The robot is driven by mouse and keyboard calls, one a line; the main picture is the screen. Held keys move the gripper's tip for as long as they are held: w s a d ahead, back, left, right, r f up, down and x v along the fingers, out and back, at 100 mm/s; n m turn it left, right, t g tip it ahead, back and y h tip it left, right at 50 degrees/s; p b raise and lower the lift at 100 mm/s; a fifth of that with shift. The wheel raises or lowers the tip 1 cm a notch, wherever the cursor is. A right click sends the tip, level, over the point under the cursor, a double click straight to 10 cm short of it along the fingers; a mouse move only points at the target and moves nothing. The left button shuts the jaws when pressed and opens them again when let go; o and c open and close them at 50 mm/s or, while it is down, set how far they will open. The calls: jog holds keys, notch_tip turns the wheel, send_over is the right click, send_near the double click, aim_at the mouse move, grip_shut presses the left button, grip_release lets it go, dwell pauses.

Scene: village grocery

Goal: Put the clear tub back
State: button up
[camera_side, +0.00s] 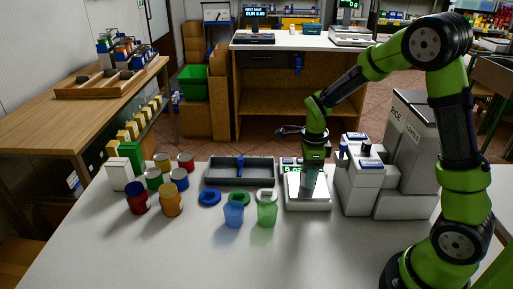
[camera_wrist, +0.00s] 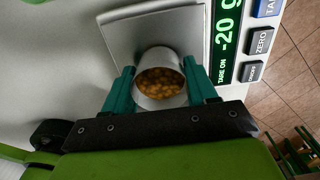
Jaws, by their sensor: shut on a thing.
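My gripper (camera_wrist: 160,90) is shut on the clear tub (camera_wrist: 171,101), with one teal finger on each side of it. The tub is open at the top, with pale walls and yellow-brown pieces (camera_wrist: 160,82) inside. In the side view my gripper (camera_side: 309,176) points down over the pan of the scale (camera_side: 306,204), and its fingers largely hide the tub. I cannot tell whether the tub touches the pan. The scale's green display (camera_wrist: 228,35) reads "TARE ON" and about -20 g in the wrist view.
A blue tub (camera_side: 233,214) and a green tub (camera_side: 267,212) stand left of the scale, with blue (camera_side: 209,198) and green (camera_side: 239,198) rings behind. A grey tray (camera_side: 262,172), several cans (camera_side: 171,201) and grey dispensers (camera_side: 405,150) stand around. The front counter is clear.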

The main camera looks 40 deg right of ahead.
notch_tip(320, 180, up, 9)
jog(key=w+a+f, duration=0.2)
jog(key=w+a, duration=0.2)
jog(key=a, duration=0.5)
jog(key=w+a+f, duration=0.2)
jog(key=w+a, duration=0.3)
jog(key=a, duration=0.3)
jog(key=w+a+f, duration=0.3)
jog(key=w+a, duration=0.1)
jog(key=a, duration=0.5)
jog(key=shift+s+d+f, duration=0.1)
jog(key=shift+d+f, duration=0.05)
jog(key=shift+f, duration=2.8)
jog(key=shift+f, duration=0.45)
jog(key=o, duration=1.5)
jog(key=shift+r, duration=4)
